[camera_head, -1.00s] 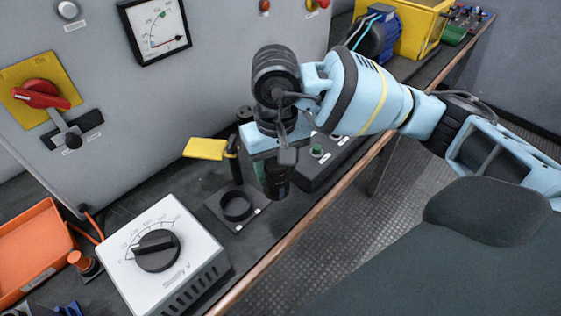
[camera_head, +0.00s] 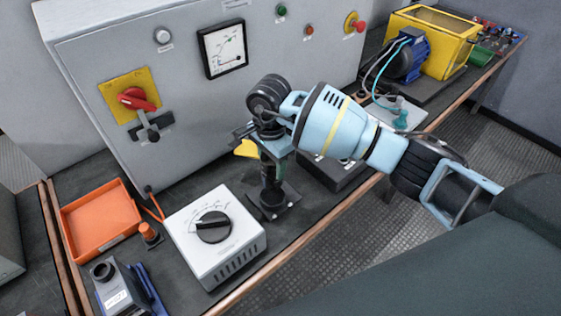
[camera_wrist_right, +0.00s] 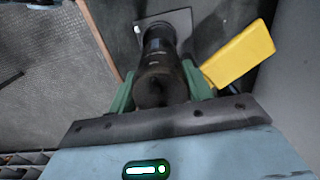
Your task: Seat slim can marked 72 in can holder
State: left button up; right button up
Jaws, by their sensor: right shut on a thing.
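The slim can (camera_head: 269,194) is dark and upright in the head view; its marking cannot be read. My right gripper (camera_head: 271,170) is shut on the upper part of the can. In the right wrist view the dark can (camera_wrist_right: 160,75) sits between the green fingers of my right gripper (camera_wrist_right: 163,92). The can holder (camera_head: 285,201), a dark square plate with a ring, is directly under the can; its plate (camera_wrist_right: 182,20) shows behind the can's far end. The ring is mostly hidden, so I cannot tell how deep the can is. My left gripper is not in view.
A yellow flag (camera_wrist_right: 240,55) stands close beside the gripper. A white dial box (camera_head: 237,238) is left of the holder, a black box (camera_head: 336,176) right. The grey cabinet (camera_head: 190,110) rises behind. An orange tray (camera_head: 100,222) lies at left.

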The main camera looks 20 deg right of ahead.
aim_at(272, 178)
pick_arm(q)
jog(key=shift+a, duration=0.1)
pick_arm(e)
jog(key=shift+a, duration=0.1)
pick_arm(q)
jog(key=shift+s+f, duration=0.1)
pick_arm(e)
jog(key=shift+f, duration=0.15)
